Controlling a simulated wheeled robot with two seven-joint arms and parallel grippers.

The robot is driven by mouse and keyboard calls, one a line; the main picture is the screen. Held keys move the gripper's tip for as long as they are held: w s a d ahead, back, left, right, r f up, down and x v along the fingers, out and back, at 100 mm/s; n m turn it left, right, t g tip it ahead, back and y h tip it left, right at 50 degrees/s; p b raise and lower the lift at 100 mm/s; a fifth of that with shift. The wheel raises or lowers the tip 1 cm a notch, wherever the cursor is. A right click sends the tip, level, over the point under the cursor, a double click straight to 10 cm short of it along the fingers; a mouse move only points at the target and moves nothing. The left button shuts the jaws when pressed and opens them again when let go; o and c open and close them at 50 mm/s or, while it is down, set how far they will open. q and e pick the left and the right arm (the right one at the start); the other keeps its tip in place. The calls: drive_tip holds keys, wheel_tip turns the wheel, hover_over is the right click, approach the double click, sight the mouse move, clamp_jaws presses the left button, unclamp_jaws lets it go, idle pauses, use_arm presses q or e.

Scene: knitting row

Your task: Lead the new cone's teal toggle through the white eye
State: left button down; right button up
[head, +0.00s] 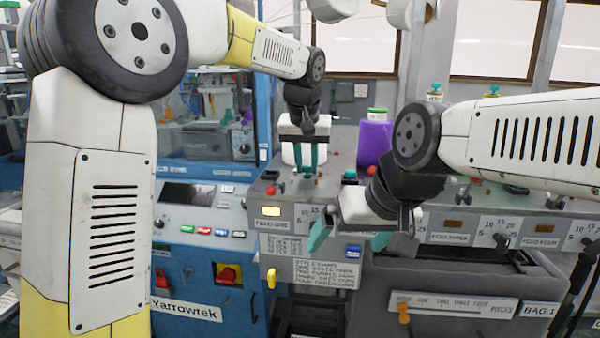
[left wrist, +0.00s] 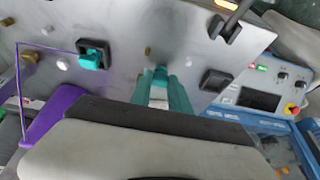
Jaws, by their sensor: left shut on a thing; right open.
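My left gripper (head: 305,168) points down over the top plate of the feeder labelled one. In the left wrist view its teal fingers (left wrist: 161,76) are shut on a small teal piece at their tips, seemingly a toggle; the fingers' matching colour blurs its outline. A white cone (head: 289,154) stands behind this gripper. A purple cone (head: 374,142) stands to its right. Another teal toggle (left wrist: 92,58) sits in a dark holder with purple yarn running to it. I cannot clearly make out the white eye. My right gripper (head: 350,240) is open and empty before the feeder's front.
A second dark holder (left wrist: 215,80) looks empty. A brass post (left wrist: 28,58) and small pale knobs stand on the plate. A blue machine (head: 205,250) with buttons is at left. A grey bin (head: 450,285) is at lower right.

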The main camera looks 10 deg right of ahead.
use_arm(q)
drive_tip(key=shift+a, duration=0.1)
idle(0.3)
drive_tip(key=shift+w+a, duration=0.25)
drive_tip(key=shift+a, duration=0.7)
drive_tip(key=shift+w+a, duration=0.2)
drive_tip(key=shift+a, duration=0.7)
drive_tip(key=shift+w+a, duration=0.25)
drive_tip(key=shift+a, duration=0.7)
